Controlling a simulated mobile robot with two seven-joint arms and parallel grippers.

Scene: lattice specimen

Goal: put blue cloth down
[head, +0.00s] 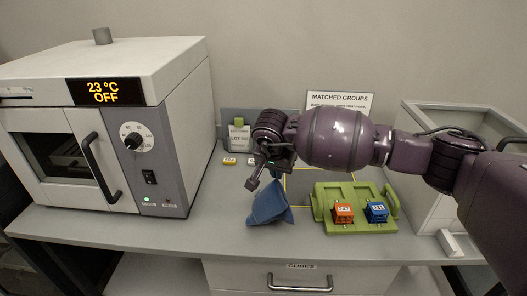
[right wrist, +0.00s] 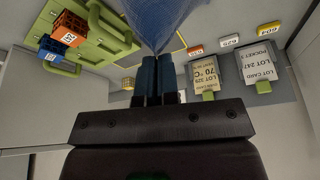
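The blue cloth (head: 270,205) hangs in a crumpled wedge below my right gripper (head: 264,175) in the head view, over the bench between the oven and the green tray. I cannot tell whether its lower edge touches the bench. In the right wrist view the fingers of my right gripper (right wrist: 158,70) are close together on a pinched end of the blue cloth (right wrist: 160,20), which spreads out beyond them. My left gripper is in neither view.
A green tray (head: 330,226) holds an orange cube (head: 343,213) and a blue cube (head: 376,211) right of the cloth. An oven (head: 180,150) reading 23 °C OFF stands left. Bare bench (head: 200,228) shows left of the cloth.

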